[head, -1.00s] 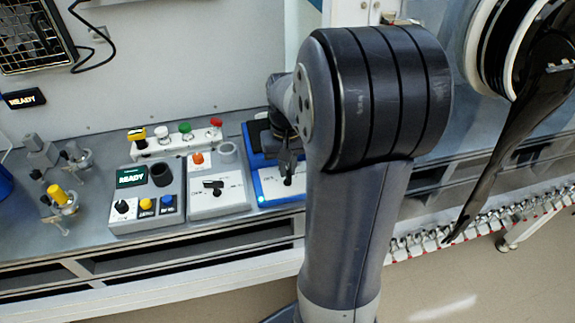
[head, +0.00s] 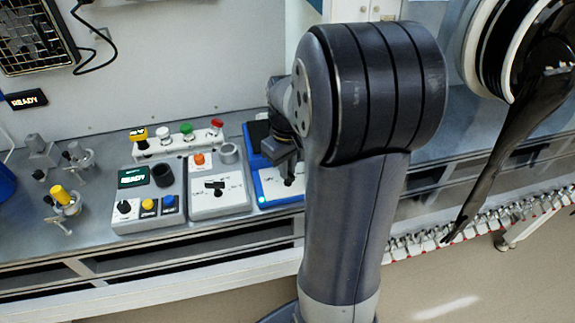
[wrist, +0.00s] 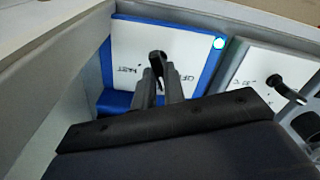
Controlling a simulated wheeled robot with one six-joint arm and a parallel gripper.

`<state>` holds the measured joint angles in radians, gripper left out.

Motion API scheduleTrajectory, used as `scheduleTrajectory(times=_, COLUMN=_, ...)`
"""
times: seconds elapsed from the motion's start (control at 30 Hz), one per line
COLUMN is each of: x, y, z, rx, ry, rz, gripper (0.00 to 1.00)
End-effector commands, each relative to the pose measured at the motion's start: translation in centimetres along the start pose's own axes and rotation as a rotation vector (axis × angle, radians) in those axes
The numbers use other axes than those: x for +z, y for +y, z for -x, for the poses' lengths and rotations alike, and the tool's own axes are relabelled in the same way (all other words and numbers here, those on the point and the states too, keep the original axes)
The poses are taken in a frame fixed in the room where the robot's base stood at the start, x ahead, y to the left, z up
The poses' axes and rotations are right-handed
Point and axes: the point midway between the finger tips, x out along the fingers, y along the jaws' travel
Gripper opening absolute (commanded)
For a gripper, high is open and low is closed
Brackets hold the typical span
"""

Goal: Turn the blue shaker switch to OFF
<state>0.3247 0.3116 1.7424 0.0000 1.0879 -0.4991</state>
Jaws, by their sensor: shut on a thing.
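The blue shaker (head: 264,201) is a blue-edged box with a white top panel, partly hidden behind my arm in the head view. It also shows in the wrist view (wrist: 202,55), with a lit green lamp (wrist: 218,43) at its corner. Its dark switch (wrist: 157,58) stands up from the panel. My gripper (wrist: 160,74) is shut on the switch, its two fingers on either side. Printed labels flank the switch. The one at right starts with "OF" and is partly covered. The switch's exact pointing direction is hard to tell.
A grey box with a black switch (head: 215,185) stands close left of the shaker. Farther left is a control box with a READY display (head: 132,177). Coloured knobs on a white manifold (head: 165,146) stand behind. The bench's front edge is near.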

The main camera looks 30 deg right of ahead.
Motion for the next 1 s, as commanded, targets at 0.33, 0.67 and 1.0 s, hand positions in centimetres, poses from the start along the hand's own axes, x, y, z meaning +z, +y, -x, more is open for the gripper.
scheduleTrajectory(times=0.33, x=-0.01, y=-0.02, z=0.03, rx=0.000, ry=0.000, rz=0.069, gripper=0.00)
scheduleTrajectory(times=0.67, x=-0.02, y=-0.02, z=0.03, rx=0.000, ry=0.000, rz=0.070, gripper=0.12)
scheduleTrajectory(times=1.0, x=-0.01, y=-0.02, z=0.02, rx=0.000, ry=0.000, rz=0.069, gripper=0.33)
